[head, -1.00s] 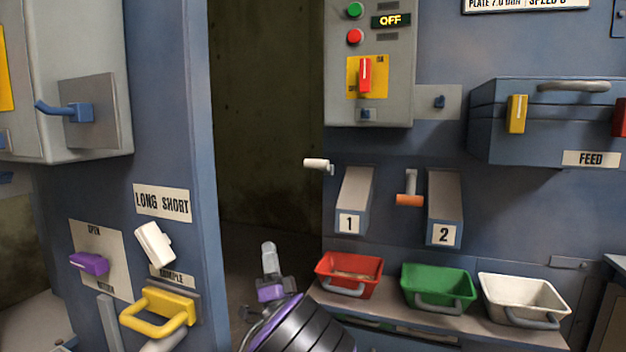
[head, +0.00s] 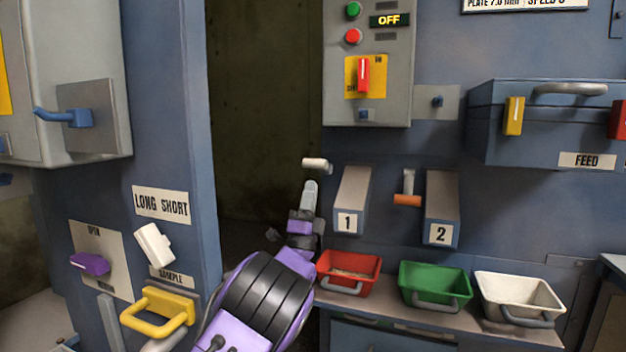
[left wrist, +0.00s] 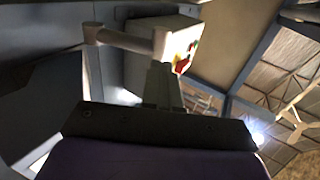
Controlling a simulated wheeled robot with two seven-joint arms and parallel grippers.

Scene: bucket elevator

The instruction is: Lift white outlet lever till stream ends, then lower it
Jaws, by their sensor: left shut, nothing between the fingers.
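The white outlet lever (head: 316,164) sticks out to the left beside chute 1 (head: 350,200) in the head view, roughly level. It also shows in the left wrist view (left wrist: 125,42), above the fingers. My left gripper (head: 310,190) is shut and empty, its fingertips pointing up just below the white lever. I cannot tell whether the fingertips touch the lever. No stream shows clearly at the chute 1 mouth. The red bin (head: 349,268) below chute 1 holds some material. My right gripper is not in view.
An orange lever (head: 407,199) hangs beside chute 2 (head: 441,208). A green bin (head: 435,284) and a white bin (head: 519,296) stand on the shelf. The switch box (head: 368,65) reads OFF. A dark opening (head: 263,120) lies left of the levers.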

